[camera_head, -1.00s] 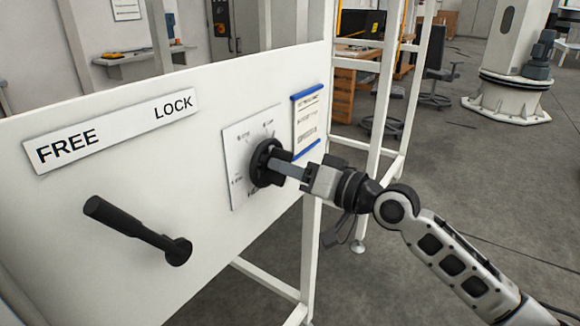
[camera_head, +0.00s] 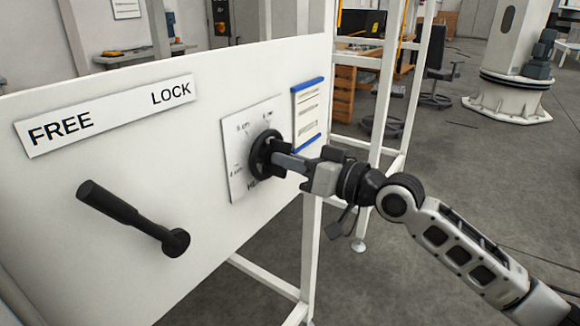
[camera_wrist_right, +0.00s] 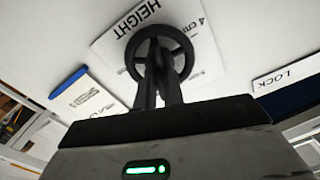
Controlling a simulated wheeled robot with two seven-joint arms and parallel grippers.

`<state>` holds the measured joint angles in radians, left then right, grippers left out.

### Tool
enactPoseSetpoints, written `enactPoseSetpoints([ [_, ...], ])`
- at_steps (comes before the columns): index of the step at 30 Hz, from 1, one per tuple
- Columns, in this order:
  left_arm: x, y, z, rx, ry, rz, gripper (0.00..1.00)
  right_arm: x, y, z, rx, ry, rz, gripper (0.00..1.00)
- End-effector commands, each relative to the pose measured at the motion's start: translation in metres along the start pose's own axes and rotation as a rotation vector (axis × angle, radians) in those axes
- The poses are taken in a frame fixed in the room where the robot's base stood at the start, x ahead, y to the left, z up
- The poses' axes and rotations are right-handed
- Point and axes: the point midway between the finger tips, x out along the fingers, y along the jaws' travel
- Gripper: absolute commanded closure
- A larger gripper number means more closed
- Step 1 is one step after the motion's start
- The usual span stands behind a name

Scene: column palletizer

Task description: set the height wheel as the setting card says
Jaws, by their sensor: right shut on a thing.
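The black height wheel (camera_head: 263,155) sits on a white dial plate (camera_head: 237,170) on the white panel. Around it the plate has marks in small print, too small to read fully in the head view. In the right wrist view the wheel (camera_wrist_right: 178,55) shows with the words HEIGHT and 4 CRT beside it. The setting card (camera_head: 308,115), white with blue edges, hangs right of the plate; its text is unreadable. My right gripper (camera_head: 282,160) is shut on the wheel; its fingers (camera_wrist_right: 158,95) reach the wheel's hub area. My left gripper is not in view.
A black lever (camera_head: 130,217) sticks out of the panel (camera_head: 100,270) at the left, below a FREE / LOCK label (camera_head: 107,115). White frame posts (camera_head: 311,240) stand right of and below the panel. Open floor (camera_head: 470,190) lies at the right.

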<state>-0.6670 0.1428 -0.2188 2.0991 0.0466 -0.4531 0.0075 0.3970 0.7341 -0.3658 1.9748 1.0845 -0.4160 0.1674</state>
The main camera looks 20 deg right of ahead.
Motion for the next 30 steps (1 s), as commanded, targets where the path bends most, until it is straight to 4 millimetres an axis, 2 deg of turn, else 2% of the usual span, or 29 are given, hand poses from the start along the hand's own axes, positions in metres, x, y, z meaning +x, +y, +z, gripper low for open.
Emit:
enactPoseSetpoints([
  [18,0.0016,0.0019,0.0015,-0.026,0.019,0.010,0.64,-0.0002,-0.0017,-0.0011,-0.577,0.001,0.000,1.00],
  [30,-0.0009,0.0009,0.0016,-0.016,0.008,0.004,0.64,-0.0002,-0.0021,-0.0004,-0.809,0.000,0.000,1.00],
])
